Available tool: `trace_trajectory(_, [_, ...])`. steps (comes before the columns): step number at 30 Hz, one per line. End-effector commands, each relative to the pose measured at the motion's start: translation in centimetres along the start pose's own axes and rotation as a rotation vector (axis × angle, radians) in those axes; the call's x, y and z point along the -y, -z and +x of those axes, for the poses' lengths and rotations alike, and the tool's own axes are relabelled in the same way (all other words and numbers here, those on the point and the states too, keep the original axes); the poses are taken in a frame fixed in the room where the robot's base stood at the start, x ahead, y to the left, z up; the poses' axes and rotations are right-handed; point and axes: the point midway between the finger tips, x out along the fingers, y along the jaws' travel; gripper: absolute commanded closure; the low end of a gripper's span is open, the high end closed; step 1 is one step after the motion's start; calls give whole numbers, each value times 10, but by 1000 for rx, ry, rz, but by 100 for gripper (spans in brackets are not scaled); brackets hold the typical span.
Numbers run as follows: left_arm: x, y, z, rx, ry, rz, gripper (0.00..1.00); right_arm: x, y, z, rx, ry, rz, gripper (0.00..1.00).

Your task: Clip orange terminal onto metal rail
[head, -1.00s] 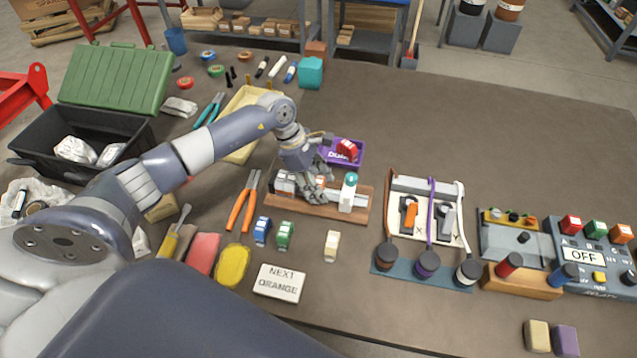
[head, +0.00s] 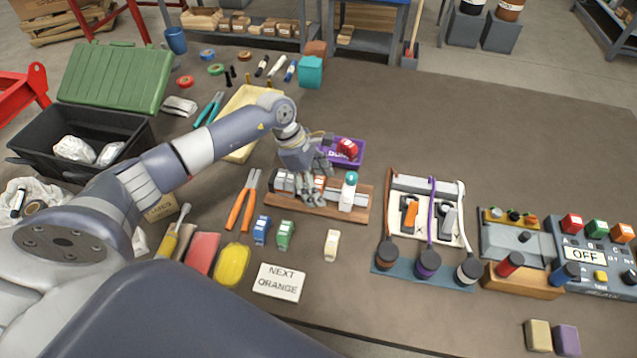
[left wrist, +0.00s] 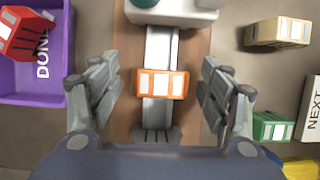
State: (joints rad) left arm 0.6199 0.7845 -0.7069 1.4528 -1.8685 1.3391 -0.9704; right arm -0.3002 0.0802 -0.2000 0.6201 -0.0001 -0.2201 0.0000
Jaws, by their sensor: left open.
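The orange terminal (left wrist: 161,83) lies across the metal rail (left wrist: 160,48) in the left wrist view, between my left gripper's fingers. I cannot tell whether it is fully seated. My left gripper (left wrist: 160,97) is open, with clear gaps between both fingers and the terminal. In the head view the left gripper (head: 311,194) is over the rail and partly hides the orange terminal (head: 319,183). The rail is on a wooden base (head: 362,213). My right gripper is not in view.
A white block with a teal top (head: 348,192) stands at the rail's right end. A purple bin (head: 356,154) holding a red terminal is behind. Blue (head: 262,231), green (head: 285,236) and beige (head: 331,246) terminals stand in front, near a "NEXT ORANGE" sign (head: 279,283).

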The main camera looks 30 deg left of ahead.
Motion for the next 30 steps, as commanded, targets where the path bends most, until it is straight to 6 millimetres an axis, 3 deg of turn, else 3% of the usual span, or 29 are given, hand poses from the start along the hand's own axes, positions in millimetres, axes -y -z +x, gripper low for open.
trace_trajectory(5, [-1,0,-5,0,-2,0,29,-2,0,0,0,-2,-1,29])
trace_trajectory(8, [-2,0,-19,-1,-4,1,29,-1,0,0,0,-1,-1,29])
trace_trajectory(21, [-1,0,-104,-1,-3,0,29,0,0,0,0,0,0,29])
trace_trajectory(30, [0,0,-120,0,0,0,29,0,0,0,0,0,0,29])
